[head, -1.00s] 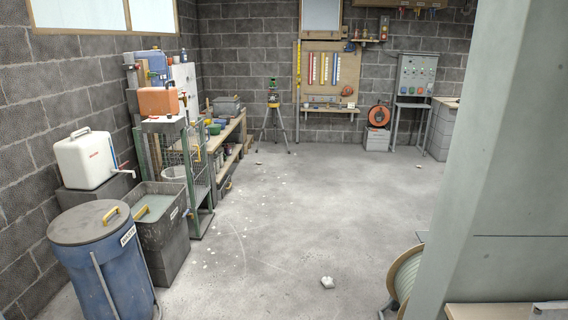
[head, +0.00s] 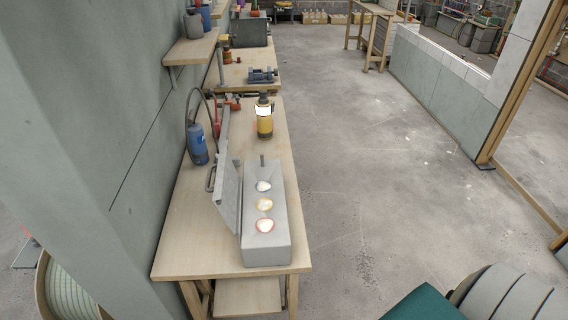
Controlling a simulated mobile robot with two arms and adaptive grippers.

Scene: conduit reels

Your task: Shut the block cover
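The block (head: 264,249) is a long grey box on the near end of a wooden workbench. Its top carries a row of three round lit domes, white, yellow and reddish. The block cover (head: 228,196) is a grey panel standing open along the block's left side, tilted up and away from the top. A dark handle (head: 210,177) shows on the cover's outer left face. Neither of my grippers is in the head view.
The workbench (head: 185,239) runs along a grey wall. On it stand a yellow lantern (head: 264,122) and a blue bottle (head: 197,146) with a hose. A cable reel (head: 70,290) stands at lower left.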

